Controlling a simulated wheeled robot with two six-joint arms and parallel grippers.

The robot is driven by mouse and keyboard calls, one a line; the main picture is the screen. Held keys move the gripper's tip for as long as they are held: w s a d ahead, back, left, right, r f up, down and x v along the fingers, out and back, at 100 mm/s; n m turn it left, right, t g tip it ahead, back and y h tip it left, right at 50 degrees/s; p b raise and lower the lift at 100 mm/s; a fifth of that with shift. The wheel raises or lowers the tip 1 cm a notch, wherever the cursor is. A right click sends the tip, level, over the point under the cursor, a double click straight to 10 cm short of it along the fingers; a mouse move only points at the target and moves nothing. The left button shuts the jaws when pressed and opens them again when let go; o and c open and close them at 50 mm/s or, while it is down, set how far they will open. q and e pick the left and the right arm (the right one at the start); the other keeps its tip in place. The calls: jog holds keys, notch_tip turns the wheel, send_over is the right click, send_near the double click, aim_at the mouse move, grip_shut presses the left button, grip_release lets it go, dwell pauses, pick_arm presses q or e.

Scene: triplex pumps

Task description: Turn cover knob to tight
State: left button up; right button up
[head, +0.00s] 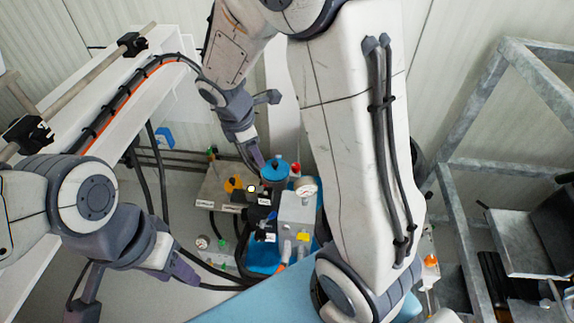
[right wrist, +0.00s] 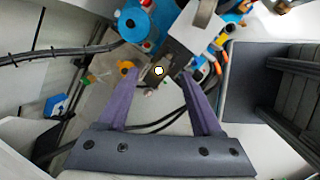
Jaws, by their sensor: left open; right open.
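The spot I take for the cover knob (head: 251,188) is a small white round with a dark rim. It sits on dark fittings left of the grey pump block (head: 297,212). In the right wrist view the cover knob (right wrist: 158,71) appears between my right fingertips, but I cannot tell whether they touch it. My right gripper (right wrist: 160,77) is open, its purple fingers spread. In the head view it is partly hidden, just above the pump. My left gripper (head: 140,287) is open and empty at the lower left, away from the pump. The knob's marking is too small to read.
A blue cylinder (head: 275,170) and a round gauge (head: 306,189) stand beside the knob. An orange-yellow fitting (head: 233,184) is to its left. Dark hoses run around the pump. A grey metal frame (head: 480,110) stands at the right.

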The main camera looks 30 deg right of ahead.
aim_at(296, 165)
jog(key=w+d+f+n+b, duration=0.1)
jog(key=w+d+f+b, duration=0.1)
jog(key=d+f, duration=0.3)
jog(key=w+d+f+n+h+b, duration=0.1)
jog(key=w+d+f+n+b, duration=0.1)
jog(key=d+f, duration=0.3)
jog(key=w+d+f+n+b, duration=0.2)
jog(key=d+f, duration=0.3)
jog(key=f, duration=0.6)
jog(key=shift+w+d+f+b, duration=0.1)
jog(key=shift+w+d+b, duration=0.3)
jog(key=shift+w+b, duration=0.1)
pick_arm(q)
notch_tip(296, 165, down, 9)
jog(key=shift+s, duration=0.1)
pick_arm(e)
jog(key=shift+h, duration=0.3)
grip_shut()
